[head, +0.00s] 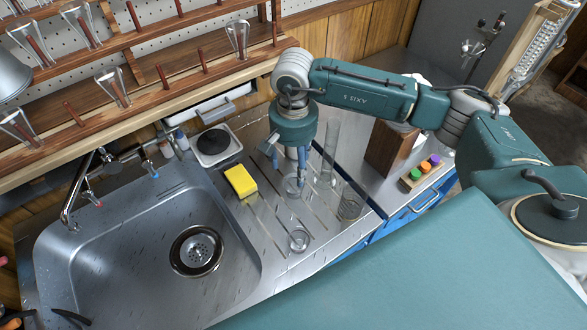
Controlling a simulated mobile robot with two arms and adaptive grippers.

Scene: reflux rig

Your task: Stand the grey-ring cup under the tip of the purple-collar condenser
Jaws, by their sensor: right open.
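My right gripper (287,170) points down over the drainboard beside the sink, its blue fingers open around or just in front of a small clear glass cup (292,187); I cannot tell whether they touch it. Another small clear cup (299,240) stands nearer on the drainboard. A wider clear glass vessel (350,206) stands to the right, near the counter edge. I cannot make out a grey ring on any of them. No condenser with a purple collar can be made out. My left gripper is not in view.
A tall clear cylinder (330,152) stands close right of the gripper. A yellow sponge (240,181) lies to its left, beside the sink (130,270). A wooden block (388,148) and a rack with green, orange and purple pieces (422,174) stand right. Pegged shelves are behind.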

